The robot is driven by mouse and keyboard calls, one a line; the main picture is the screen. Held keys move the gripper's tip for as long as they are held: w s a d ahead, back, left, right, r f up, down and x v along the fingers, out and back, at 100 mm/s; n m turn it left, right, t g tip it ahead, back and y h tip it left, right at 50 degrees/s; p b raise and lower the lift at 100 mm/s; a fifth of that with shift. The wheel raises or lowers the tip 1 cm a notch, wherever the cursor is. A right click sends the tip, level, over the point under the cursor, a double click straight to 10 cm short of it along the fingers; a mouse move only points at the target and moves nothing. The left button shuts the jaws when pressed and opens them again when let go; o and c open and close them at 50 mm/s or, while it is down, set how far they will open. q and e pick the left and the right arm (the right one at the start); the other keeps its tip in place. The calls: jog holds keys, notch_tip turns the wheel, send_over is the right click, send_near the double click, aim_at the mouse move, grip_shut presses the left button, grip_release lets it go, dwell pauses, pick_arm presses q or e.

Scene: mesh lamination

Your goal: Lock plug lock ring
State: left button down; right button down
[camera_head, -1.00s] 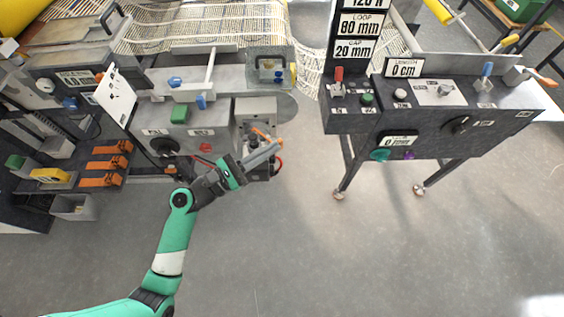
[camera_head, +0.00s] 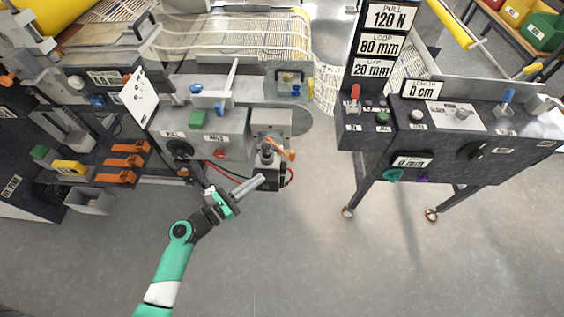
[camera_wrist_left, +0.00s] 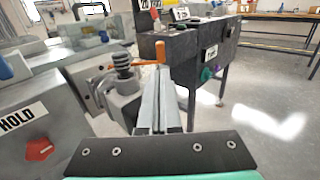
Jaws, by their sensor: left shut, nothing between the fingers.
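The dark ribbed plug (camera_head: 267,155) stands upright at the lower right corner of the grey machine, and an orange lever (camera_head: 283,148) sticks out beside it. In the left wrist view the ribbed plug (camera_wrist_left: 122,64) is just left of the fingers, with the orange lever (camera_wrist_left: 150,64) behind their tips. I cannot clearly tell a separate lock ring from the plug. My left gripper (camera_head: 260,181) is shut and empty, its fingers pointing right and up, just below the plug in the head view. It also shows in the left wrist view (camera_wrist_left: 160,75). My right gripper is not in view.
The grey machine (camera_head: 235,125) has a dark knob (camera_head: 180,149) and a red knob (camera_head: 220,153). A red cable (camera_head: 291,177) hangs by the plug. A dark control console (camera_head: 440,145) stands to the right, with open floor between and in front.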

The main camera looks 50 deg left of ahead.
aim_at(289, 156)
pick_arm(q)
jog(key=w+b, duration=0.1)
jog(key=w, duration=0.9)
jog(key=shift+w+d+b, duration=0.2)
jog(key=shift+b, duration=0.2)
jog(key=shift+w, duration=0.1)
